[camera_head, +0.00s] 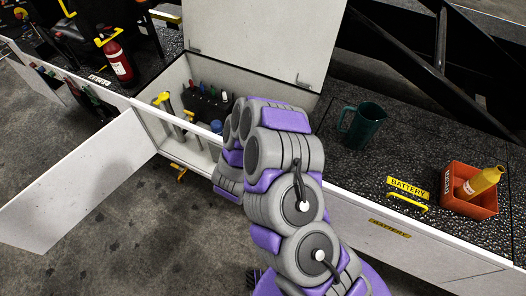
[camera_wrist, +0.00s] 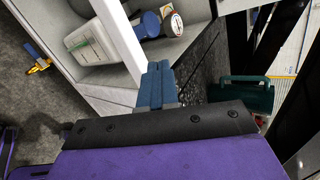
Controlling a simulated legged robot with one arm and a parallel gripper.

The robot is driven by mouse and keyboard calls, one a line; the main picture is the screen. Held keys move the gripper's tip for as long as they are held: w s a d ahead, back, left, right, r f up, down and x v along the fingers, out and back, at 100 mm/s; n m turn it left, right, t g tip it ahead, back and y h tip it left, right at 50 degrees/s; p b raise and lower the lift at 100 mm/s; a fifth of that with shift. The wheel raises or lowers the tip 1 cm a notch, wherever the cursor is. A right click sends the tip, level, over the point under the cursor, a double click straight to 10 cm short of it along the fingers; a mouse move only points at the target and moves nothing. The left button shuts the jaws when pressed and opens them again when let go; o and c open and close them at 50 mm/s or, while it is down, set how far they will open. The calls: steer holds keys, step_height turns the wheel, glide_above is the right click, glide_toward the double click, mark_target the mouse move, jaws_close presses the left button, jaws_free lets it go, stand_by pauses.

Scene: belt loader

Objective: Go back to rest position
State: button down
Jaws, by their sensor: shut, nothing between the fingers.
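My gripper (camera_wrist: 157,86) shows in the wrist view, with its two blue fingers side by side, shut and empty. It is close to the edge of an open white cabinet (camera_wrist: 118,62), beside a black speckled surface (camera_wrist: 203,62). In the head view my purple and grey arm is folded in front of the same open cabinet (camera_head: 150,121), and it hides most or all of the gripper there. A white container (camera_wrist: 88,45) and a blue-capped item (camera_wrist: 151,24) stand in the cabinet in the wrist view, apart from the fingers.
A dark green mug (camera_head: 362,124) stands on the speckled top to the right. Further right is a red-orange bin (camera_head: 470,207) with a yellow bottle (camera_head: 482,183). An open door panel (camera_head: 77,187) juts out at left. A red extinguisher (camera_head: 117,62) stands at upper left.

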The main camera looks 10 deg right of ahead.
steer(key=w+a+r+n+g+y, duration=0.1)
steer(key=a+r+n+y, duration=0.55)
steer(key=a+r, duration=0.35)
steer(key=s+a+r+n+g+y, duration=0.3)
steer(key=s+r+n+y, duration=0.15)
steer(key=r+n, duration=0.35)
steer(key=s+d+r+n+g+h, duration=0.1)
steer(key=s+d+r+n+g, duration=0.1)
steer(key=s+d+r+n, duration=0.2)
steer(key=s+d+r+n+g+h, duration=0.2)
steer(key=s+d, duration=0.8)
steer(key=s, duration=0.7)
steer(key=s+d+r+n+g+h, duration=0.2)
steer(key=s+d+r+n+g, duration=0.2)
steer(key=s, duration=0.6)
steer(key=d+r+n, duration=0.2)
steer(key=d, duration=0.1)
steer(key=shift+s+d+r, duration=0.3)
steer(key=shift+d+r, duration=0.05)
steer(key=shift+r, duration=0.05)
